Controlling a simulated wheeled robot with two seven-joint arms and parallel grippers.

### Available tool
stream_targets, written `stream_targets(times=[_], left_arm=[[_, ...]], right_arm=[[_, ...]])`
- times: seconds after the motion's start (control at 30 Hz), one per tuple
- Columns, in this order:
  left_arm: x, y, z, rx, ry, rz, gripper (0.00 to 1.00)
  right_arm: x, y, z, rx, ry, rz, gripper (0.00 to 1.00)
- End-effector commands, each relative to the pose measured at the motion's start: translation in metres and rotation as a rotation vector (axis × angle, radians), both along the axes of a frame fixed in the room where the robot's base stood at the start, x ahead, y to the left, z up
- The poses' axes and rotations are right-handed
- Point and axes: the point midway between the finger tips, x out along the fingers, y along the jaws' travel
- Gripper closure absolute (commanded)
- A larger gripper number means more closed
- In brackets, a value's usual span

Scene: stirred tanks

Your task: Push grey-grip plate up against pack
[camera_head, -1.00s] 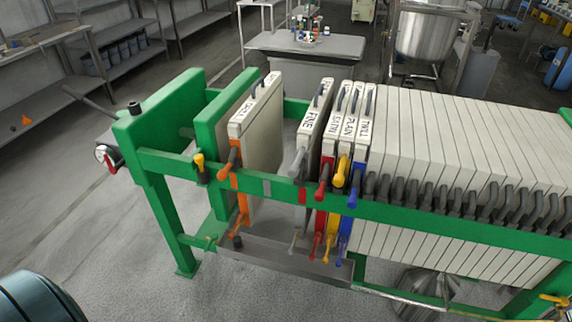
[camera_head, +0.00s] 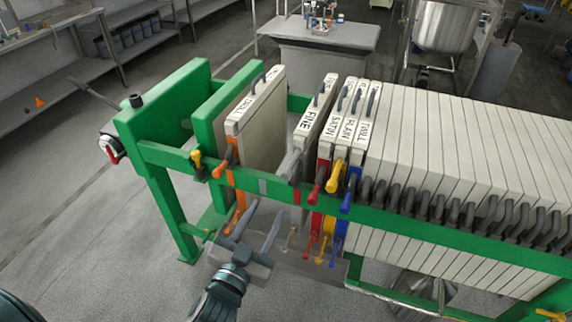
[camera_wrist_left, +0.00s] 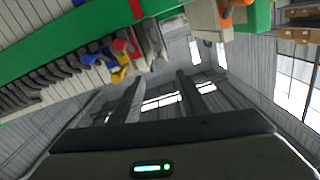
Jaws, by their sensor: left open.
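The grey-grip plate (camera_head: 316,112), labelled FINE, hangs upright in the green press frame, with its grey grip (camera_head: 291,167) over the front rail. A narrow gap shows between it and the red-grip plate on its right. The pack (camera_head: 450,140) of pale plates fills the right of the frame; the red-, yellow- and blue-grip plates stand at its left end. My left gripper (camera_head: 257,224) is open and empty, below the front rail and to the lower left of the grey grip. Its fingers also show in the wrist view (camera_wrist_left: 158,78). My right gripper is not in view.
An orange-grip plate (camera_head: 257,115) stands left of the grey-grip plate, against the green pressing plate (camera_head: 207,125), with a wide gap between the two plates. The green front rail (camera_head: 250,183) crosses before the plates. A grey tray (camera_head: 310,262) lies beneath.

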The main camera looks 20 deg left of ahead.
Motion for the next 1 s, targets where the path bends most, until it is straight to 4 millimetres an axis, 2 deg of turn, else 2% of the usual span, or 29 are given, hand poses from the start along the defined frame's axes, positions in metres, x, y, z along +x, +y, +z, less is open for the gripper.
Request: stream_targets(times=[0.37, 0.57, 0.77, 1.0], left_arm=[[0.002, 0.0, -0.001, 0.001, 0.001, -0.001, 0.6], [0.014, -0.001, 0.0, 0.001, 0.0, -0.001, 0.6], [0.04, -0.001, 0.002, 0.002, 0.0, 0.0, 0.6], [0.083, -0.003, 0.002, 0.002, 0.0, -0.001, 0.6]], right_arm=[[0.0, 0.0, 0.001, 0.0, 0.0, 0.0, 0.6], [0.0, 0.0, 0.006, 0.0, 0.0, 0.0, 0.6], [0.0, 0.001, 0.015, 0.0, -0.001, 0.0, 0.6], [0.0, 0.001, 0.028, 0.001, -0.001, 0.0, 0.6]])
